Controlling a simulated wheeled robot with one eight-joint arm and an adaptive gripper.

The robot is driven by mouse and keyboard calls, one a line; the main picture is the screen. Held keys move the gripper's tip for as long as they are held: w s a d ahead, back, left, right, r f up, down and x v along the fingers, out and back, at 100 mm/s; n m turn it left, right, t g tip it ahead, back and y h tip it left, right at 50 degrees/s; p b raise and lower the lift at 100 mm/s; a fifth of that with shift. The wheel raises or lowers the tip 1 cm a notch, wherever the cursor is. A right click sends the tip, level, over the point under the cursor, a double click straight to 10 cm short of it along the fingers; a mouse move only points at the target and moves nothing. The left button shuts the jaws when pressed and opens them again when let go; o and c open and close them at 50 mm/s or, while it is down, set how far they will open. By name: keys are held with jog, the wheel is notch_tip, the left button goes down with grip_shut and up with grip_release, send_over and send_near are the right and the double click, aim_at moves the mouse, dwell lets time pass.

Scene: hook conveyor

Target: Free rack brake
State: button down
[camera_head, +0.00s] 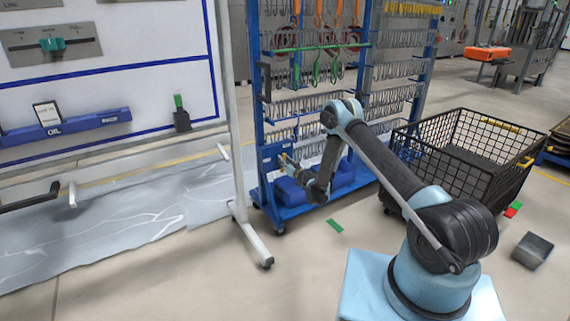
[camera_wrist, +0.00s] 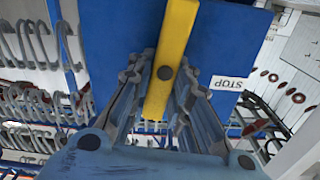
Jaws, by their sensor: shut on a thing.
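The rack brake is a yellow lever (camera_wrist: 176,35) on a blue plate (camera_wrist: 110,35), in the wrist view. A white STOP label (camera_wrist: 227,83) on the plate appears upside down, to the right of the lever. My gripper (camera_wrist: 163,85) is shut on the lever, one finger on each side of it. In the head view my gripper (camera_head: 290,165) is at the lower front of the blue hook rack (camera_head: 254,100), beside its small blue plate (camera_head: 269,156). The lever is small and partly hidden there.
A white board stand (camera_head: 240,205) is close to the left of my gripper. A black wire basket cart (camera_head: 465,150) stands right of the rack. Blue bins (camera_head: 290,192) sit on the rack's base. A green piece (camera_head: 335,226) and a grey bin (camera_head: 533,250) are on the floor.

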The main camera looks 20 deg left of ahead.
jog(key=shift+s+a, duration=0.1)
jog(key=shift+s+n, duration=0.1)
jog(key=shift+n, duration=0.8)
jog(key=c, duration=1.5)
grip_release()
jog(key=shift+a+r, duration=0.1)
jog(key=shift+r, duration=4.85)
jog(key=shift+s, duration=0.1)
